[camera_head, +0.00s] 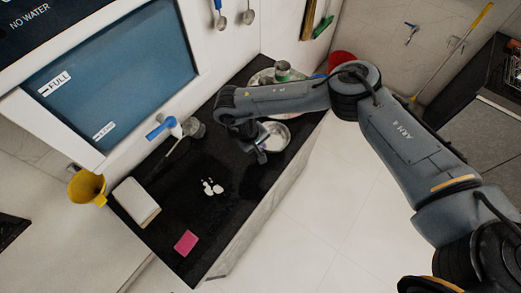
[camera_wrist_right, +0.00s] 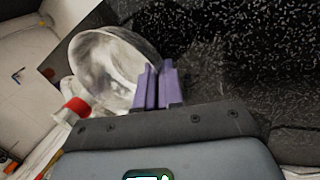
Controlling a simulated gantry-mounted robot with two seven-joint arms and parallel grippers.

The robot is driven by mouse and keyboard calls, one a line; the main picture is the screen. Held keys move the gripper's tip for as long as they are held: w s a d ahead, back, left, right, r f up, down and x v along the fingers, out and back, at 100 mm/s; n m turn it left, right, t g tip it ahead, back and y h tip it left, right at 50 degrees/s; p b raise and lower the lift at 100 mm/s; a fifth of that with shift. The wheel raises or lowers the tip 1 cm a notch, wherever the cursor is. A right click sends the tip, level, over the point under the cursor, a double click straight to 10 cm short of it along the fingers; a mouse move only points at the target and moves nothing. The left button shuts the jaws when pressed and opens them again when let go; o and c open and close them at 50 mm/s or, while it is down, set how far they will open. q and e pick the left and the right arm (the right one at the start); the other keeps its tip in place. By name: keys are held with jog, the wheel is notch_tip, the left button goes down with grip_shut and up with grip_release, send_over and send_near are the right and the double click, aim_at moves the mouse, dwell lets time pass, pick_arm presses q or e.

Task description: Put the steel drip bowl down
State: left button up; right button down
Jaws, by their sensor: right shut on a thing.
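The steel drip bowl (camera_head: 279,139) is at the far right part of the dark counter, near its front edge. My right gripper (camera_head: 262,154) is at the bowl's near-left rim. In the right wrist view the purple fingers (camera_wrist_right: 157,84) are shut on the rim of the bowl (camera_wrist_right: 112,62). I see into the bowl's inside, which looks empty. I cannot tell whether its base touches the counter. My left gripper is not in view.
The dark counter (camera_head: 180,210) holds scattered white pieces (camera_head: 212,187), a pink sponge (camera_head: 186,243) and a white block (camera_head: 136,202). A round metal tray (camera_head: 257,78) bears a green-topped container (camera_head: 282,70). A blue-handled tap (camera_head: 160,129) juts over the counter. The counter middle has free room.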

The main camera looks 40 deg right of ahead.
notch_tip(320, 180, down, 4)
jog(key=shift+s+r+b, duration=0.1)
jog(key=shift+r+b, duration=0.15)
jog(key=shift+b, duration=0.5)
jog(key=shift+f, duration=0.1)
jog(key=c, duration=1.3)
grip_release()
jog(key=shift+o, duration=0.2)
